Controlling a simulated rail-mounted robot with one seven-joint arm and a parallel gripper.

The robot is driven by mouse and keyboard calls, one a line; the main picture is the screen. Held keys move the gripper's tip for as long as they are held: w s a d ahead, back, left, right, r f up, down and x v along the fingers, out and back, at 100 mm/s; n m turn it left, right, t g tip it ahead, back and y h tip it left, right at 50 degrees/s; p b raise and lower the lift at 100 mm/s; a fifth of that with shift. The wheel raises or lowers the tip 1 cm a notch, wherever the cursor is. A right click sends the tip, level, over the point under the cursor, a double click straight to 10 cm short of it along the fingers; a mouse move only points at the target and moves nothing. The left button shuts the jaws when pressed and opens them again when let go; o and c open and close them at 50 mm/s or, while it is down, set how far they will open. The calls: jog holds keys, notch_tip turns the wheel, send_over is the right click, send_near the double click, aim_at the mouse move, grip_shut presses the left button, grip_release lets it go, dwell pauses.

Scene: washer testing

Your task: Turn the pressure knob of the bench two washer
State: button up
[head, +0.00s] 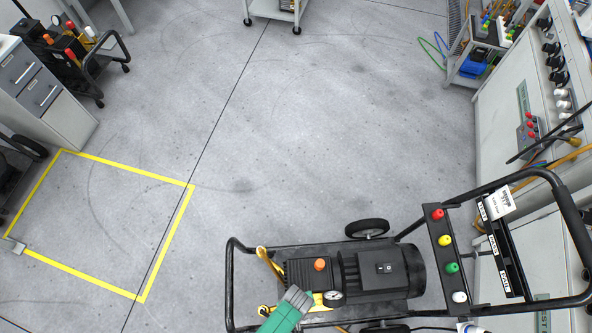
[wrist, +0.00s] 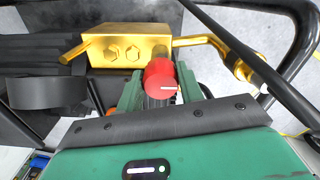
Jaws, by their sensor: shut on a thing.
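The washer stands on a black wheeled frame in the head view, with a black motor (head: 385,270), an orange cap (head: 320,264) and a round gauge (head: 333,297). My green gripper (head: 298,298) reaches in from the bottom, over the pump end. In the wrist view a red knob (wrist: 161,78) with a white pointer line sits between the green fingers of my gripper (wrist: 161,86), which is shut on it. The line points right. A brass block (wrist: 125,50) is just beyond it. The head view does not show the red knob, as my gripper covers that spot.
Black frame tubes (head: 230,285) surround the washer, with one curving close by in the wrist view (wrist: 285,90). A panel of coloured nozzles (head: 445,255) stands at the handle end. Benches line the right. The floor (head: 280,130) beyond is clear, with a yellow-marked square (head: 190,205) at left.

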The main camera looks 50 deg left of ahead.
dwell(0.4)
jog(key=o, duration=1)
notch_tip(320, 180, up, 8)
jog(key=p, duration=0.4)
jog(key=shift+p, duration=0.3)
jog(key=shift+f, duration=0.1)
